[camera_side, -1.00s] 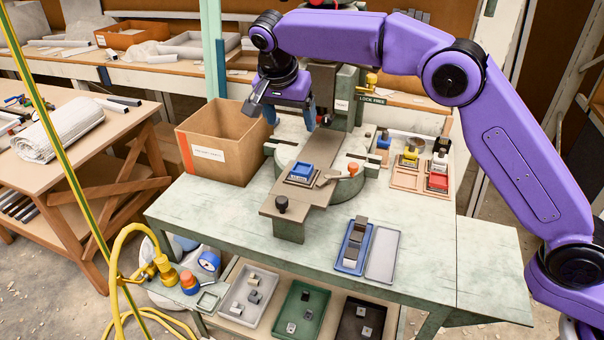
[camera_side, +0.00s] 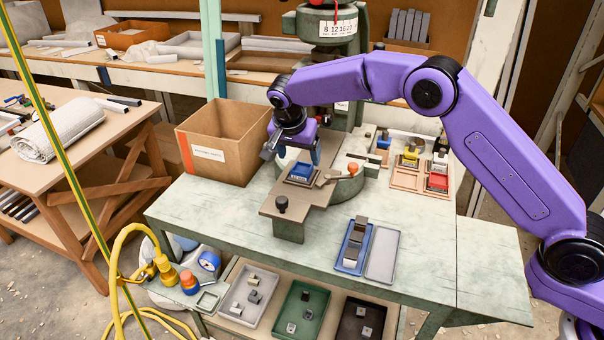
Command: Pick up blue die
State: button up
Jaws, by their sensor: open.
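The blue die (camera_side: 302,172) sits on the brown slide plate (camera_side: 318,190) in front of the press, with a dark lower part and a pale label on its front. My gripper (camera_side: 299,156) is just above and behind it, pointing down. The near gripper body hides part of the slide behind the die. I cannot tell whether the fingers touch the die.
A cardboard box (camera_side: 240,140) stands left of the press. An orange-knobbed clamp (camera_side: 353,170) is just right of the die. A blue tray (camera_side: 345,258) and a grey tray (camera_side: 382,256) lie front right. Yellow and red dies sit in a wooden rack (camera_side: 407,180) at right. The front left tabletop is clear.

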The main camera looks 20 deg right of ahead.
aim_at(302, 169)
jog(key=shift+s+x, duration=0.15)
jog(key=shift+x, duration=1.05)
jog(key=shift+s+x, duration=0.15)
jog(key=shift+x, duration=1)
jog(key=shift+a+f, duration=0.1)
jog(key=shift+a, duration=0.05)
jog(key=c, duration=1.2)
